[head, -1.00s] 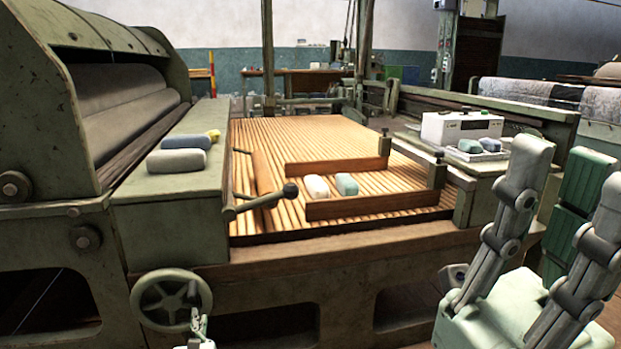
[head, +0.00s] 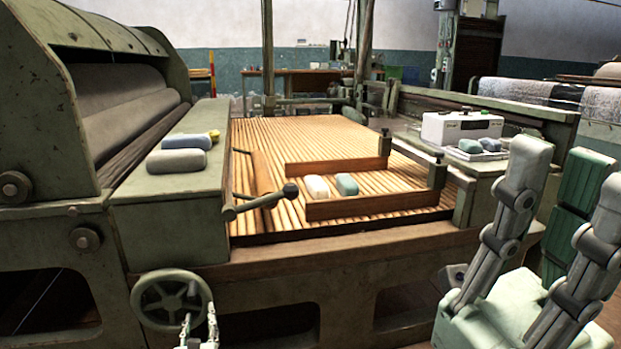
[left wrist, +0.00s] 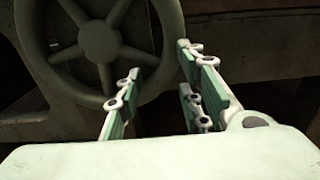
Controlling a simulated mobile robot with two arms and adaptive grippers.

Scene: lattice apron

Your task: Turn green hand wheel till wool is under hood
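The green hand wheel (head: 139,301) is on the machine's front at lower left, and its spokes and rim also fill the upper left of the left wrist view (left wrist: 98,40). My left gripper (head: 199,322) is at the wheel's lower right rim. In the left wrist view its fingers (left wrist: 158,92) are apart, near the rim with nothing held; contact cannot be told. The curved green hood (head: 105,38) is at left. My right gripper (head: 548,235) is upright, its fingers spread and empty.
A dark lever (head: 262,200) sticks out over the lattice's near left. A white box (head: 461,127) stands on the right side table.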

